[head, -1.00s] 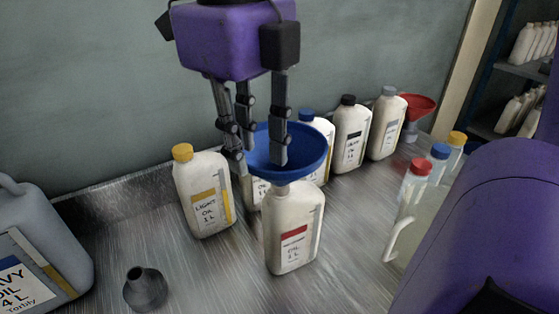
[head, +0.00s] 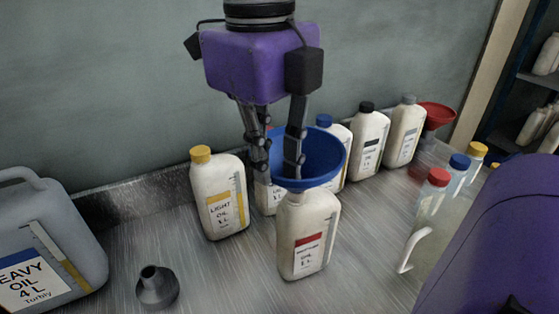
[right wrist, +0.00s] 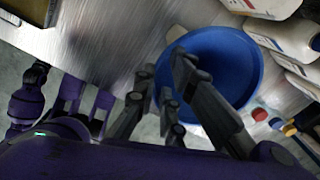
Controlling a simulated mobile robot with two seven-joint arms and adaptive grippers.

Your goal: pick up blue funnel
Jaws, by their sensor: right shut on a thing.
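The blue funnel (head: 325,158) sits wide mouth up at the top of a white bottle with a red label (head: 305,245). Its spout is hidden, so I cannot tell whether it is inside the bottle's neck. My right gripper (head: 276,168) comes down from above and is shut on the funnel's left rim, with one finger inside the bowl and the others outside. The funnel also shows in the right wrist view (right wrist: 235,62), with the gripper's fingers (right wrist: 165,85) at its edge.
A yellow-capped light oil bottle (head: 218,195) stands close to the left. More white bottles (head: 368,140) and a red funnel (head: 437,115) stand behind to the right. A grey funnel (head: 157,290) and a heavy oil jug (head: 45,240) are at left. Clear capped containers (head: 430,215) stand right.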

